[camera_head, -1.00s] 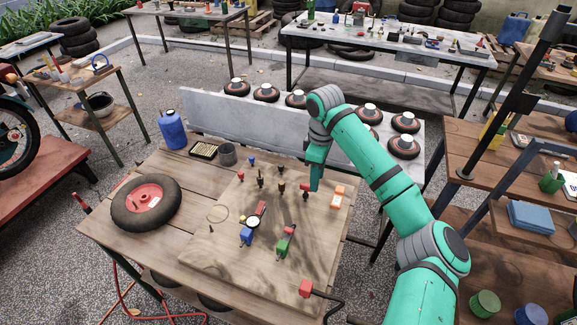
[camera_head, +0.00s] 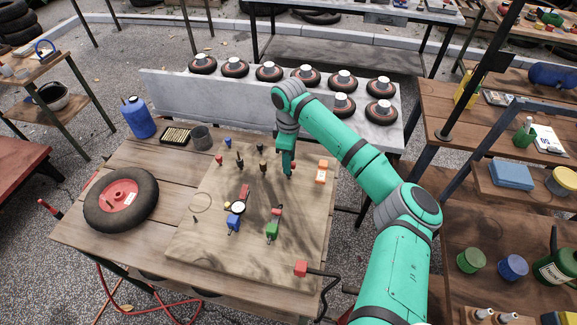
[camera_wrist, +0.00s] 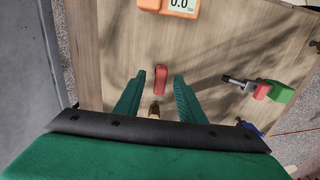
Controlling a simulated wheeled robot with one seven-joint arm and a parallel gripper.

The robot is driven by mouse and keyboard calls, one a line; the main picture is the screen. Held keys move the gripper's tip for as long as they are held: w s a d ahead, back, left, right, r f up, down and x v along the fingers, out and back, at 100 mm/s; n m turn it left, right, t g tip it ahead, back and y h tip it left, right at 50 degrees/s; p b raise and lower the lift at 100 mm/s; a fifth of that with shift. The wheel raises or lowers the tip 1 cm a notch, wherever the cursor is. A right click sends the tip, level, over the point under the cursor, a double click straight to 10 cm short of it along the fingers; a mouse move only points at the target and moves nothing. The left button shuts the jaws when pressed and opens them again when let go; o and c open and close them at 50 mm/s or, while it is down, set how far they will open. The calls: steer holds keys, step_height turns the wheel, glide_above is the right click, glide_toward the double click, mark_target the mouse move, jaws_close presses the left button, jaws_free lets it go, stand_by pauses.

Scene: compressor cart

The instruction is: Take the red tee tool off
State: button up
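The red tee tool stands on the wooden board (camera_head: 190,235), near the orange meter (camera_head: 321,171). In the head view, its red top (camera_head: 294,164) shows just behind my gripper (camera_head: 287,172), and its lower part is hidden. In the wrist view, the red handle (camera_wrist: 160,78) lies between my two fingertips, with a gap on each side. My gripper (camera_wrist: 159,77) is open and holds nothing. A small brass-coloured piece (camera_wrist: 154,110) shows between the fingers.
A wheel (camera_head: 121,199) lies at the left. A grey slab (camera_head: 225,103) stands behind the table. Bare board lies in front.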

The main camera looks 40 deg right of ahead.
step_height(320, 180, down, 3)
steer(key=shift+r, duration=0.1)
steer(key=shift+a, duration=0.1)
steer(key=shift+w, duration=0.1)
steer(key=shift+c, duration=0.2)
steer(key=shift+s+d, duration=0.2)
jaws_close()
steer(key=shift+w+a, duration=0.1)
steer(key=shift+a+r, duration=0.15)
